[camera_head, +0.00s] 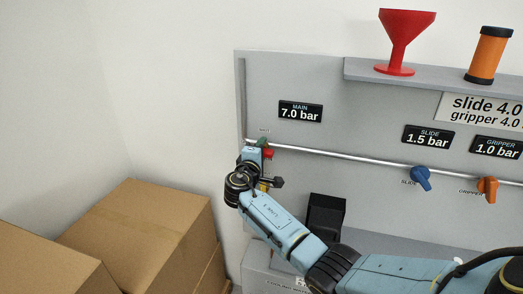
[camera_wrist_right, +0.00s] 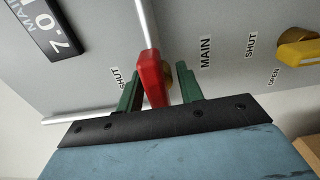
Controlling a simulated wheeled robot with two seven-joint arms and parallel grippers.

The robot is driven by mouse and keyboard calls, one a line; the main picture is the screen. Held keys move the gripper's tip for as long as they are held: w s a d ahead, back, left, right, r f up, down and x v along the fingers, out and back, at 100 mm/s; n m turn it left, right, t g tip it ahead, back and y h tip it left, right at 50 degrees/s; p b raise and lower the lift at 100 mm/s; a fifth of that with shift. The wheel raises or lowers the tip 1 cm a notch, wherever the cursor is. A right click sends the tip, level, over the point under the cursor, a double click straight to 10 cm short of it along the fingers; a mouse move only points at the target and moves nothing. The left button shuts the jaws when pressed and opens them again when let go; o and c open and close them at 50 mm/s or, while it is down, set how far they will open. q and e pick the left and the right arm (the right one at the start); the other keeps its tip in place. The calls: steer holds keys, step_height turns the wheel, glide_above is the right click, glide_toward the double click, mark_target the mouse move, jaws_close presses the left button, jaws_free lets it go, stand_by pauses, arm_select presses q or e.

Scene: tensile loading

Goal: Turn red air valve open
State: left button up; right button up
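The red air valve (camera_head: 269,154) sits on the panel's pipe at the left, partly hidden by my right gripper (camera_head: 262,144). In the right wrist view its red handle (camera_wrist_right: 154,80) stands between the two green fingers of my right gripper (camera_wrist_right: 160,85). The fingers are apart. The left finger is close beside the handle, and a gap shows between the handle and the right finger. I cannot tell whether the left finger touches it. "MAIN" and "SHUT" labels flank the valve. My left gripper is in neither view.
A yellow valve (camera_wrist_right: 300,52) is close by at right in the wrist view. Blue (camera_head: 421,178) and orange (camera_head: 488,188) valves sit farther along the pipe (camera_head: 340,157). A shelf holds a red funnel (camera_head: 402,45) and an orange cylinder (camera_head: 488,55). Cardboard boxes (camera_head: 150,220) stand left.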

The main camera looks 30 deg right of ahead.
steer(key=shift+r, duration=0.1)
steer(key=v, duration=1.3)
steer(key=shift+s, duration=0.15)
steer(key=shift+a, duration=0.1)
